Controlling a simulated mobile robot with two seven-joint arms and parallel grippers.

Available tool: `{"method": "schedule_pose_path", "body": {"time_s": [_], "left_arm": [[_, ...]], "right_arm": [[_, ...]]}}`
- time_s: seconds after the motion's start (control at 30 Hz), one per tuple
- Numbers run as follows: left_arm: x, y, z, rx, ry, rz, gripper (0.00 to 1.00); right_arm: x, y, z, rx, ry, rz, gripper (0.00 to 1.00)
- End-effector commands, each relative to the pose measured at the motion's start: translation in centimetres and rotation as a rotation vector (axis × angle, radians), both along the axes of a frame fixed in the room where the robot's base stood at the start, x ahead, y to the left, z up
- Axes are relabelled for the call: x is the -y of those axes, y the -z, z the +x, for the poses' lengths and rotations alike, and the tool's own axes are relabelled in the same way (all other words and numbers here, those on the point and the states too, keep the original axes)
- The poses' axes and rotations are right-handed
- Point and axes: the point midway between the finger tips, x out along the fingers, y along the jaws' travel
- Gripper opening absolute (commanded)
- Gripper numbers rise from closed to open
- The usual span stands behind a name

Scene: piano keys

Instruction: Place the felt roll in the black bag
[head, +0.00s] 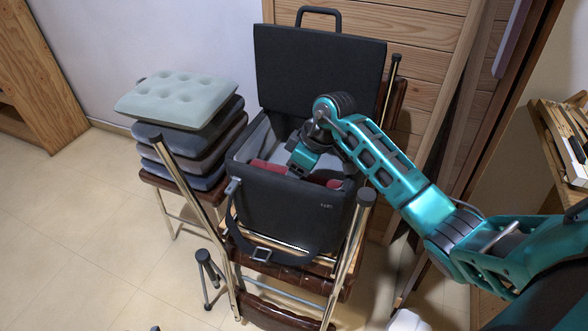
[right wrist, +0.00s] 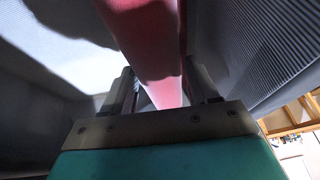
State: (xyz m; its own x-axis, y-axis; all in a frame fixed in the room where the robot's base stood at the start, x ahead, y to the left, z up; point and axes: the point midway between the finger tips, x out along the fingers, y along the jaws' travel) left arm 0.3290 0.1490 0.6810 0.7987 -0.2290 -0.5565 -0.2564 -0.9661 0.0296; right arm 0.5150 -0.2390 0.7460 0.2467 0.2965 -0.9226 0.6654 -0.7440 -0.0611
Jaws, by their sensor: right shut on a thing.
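The black bag (head: 280,205) stands open on a chair in the head view, its lid (head: 318,68) raised behind it. The red felt roll (head: 268,166) shows inside the bag's opening, with another part of red visible to the right of my gripper. My right gripper (head: 299,165) reaches down into the bag. In the right wrist view the felt roll (right wrist: 150,45) runs between the two fingers of my right gripper (right wrist: 165,90), which is shut on it. The bag's grey inner wall (right wrist: 240,50) is close on the right. My left gripper is not in view.
A stack of cushions (head: 180,100) sits on a stool left of the bag. The bag's strap (head: 262,255) hangs over its front. Metal chair posts (head: 345,260) rise around the bag. Wooden panels (head: 425,80) stand behind it. The tiled floor (head: 80,230) at left is clear.

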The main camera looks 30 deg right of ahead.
Motion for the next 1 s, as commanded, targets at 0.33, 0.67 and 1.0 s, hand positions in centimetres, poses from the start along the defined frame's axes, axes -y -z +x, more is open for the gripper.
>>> {"method": "schedule_pose_path", "body": {"time_s": [0.33, 0.67, 1.0], "left_arm": [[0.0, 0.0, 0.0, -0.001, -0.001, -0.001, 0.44], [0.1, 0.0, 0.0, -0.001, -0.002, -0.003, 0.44], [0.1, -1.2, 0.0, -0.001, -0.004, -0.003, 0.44]], "right_arm": [[0.0, 0.2, 0.0, -0.001, 0.0, -0.001, 0.77], [0.0, 0.1, 0.0, 0.0, -0.001, 0.0, 0.86], [1.3, -5.0, -0.9, 0.004, 0.0, -0.003, 0.86]]}}
